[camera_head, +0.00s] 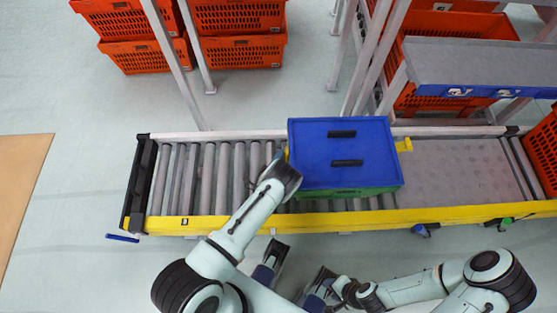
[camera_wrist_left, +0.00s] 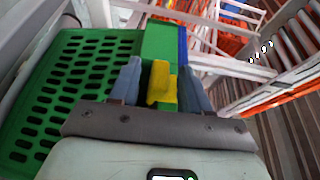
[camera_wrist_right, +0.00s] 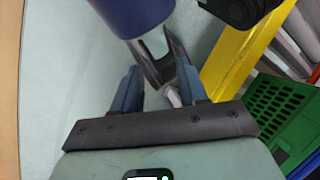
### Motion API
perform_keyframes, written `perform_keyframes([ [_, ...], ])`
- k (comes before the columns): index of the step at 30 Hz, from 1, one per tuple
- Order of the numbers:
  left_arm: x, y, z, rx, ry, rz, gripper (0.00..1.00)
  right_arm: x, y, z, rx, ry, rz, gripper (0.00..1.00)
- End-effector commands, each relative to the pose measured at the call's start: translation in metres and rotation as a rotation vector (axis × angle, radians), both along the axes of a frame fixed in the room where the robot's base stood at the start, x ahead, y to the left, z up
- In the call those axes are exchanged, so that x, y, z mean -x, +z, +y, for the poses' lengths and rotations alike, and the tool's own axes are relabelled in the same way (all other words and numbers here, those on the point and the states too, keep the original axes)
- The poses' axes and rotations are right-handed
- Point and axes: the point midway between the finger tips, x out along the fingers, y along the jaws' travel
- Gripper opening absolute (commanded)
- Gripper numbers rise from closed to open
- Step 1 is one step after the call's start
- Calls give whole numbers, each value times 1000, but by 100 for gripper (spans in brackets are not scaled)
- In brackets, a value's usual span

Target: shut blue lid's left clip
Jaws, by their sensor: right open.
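The green tote (camera_head: 350,192) with a blue lid (camera_head: 310,165) stands on the roller conveyor. In the left wrist view the tote's green side (camera_wrist_left: 80,90) fills the left. The lid's yellow left clip (camera_wrist_left: 162,85) lies between the two fingers of my open left gripper (camera_wrist_left: 160,82), with a small gap visible beside it. In the head view my left wrist mostly hides this clip. Another yellow clip (camera_head: 404,145) sticks out on the lid's right side. My right gripper (camera_wrist_right: 160,90) is open, away from the tote, with no task object between its fingers.
The conveyor's yellow rail (camera_head: 440,215) runs along the near side. Orange totes (camera_head: 240,50) are stacked behind, and a grey shelf (camera_head: 470,62) stands at the back right. The rollers (camera_head: 207,180) left of the tote are clear.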

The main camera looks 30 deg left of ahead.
Motion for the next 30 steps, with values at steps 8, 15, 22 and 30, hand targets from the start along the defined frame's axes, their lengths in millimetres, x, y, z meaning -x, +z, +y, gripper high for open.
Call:
perform_keyframes([
  [8,12,-1,-2,0,1,4,47,1,2,0,-1,1,2,43],
  [15,63,-1,-10,-1,1,6,47,3,7,0,-2,2,10,43],
  [22,99,0,-19,-1,-7,8,47,7,21,0,-4,6,28,43],
  [30,126,-1,-22,-2,-3,3,47,12,27,0,-8,10,44,43],
])
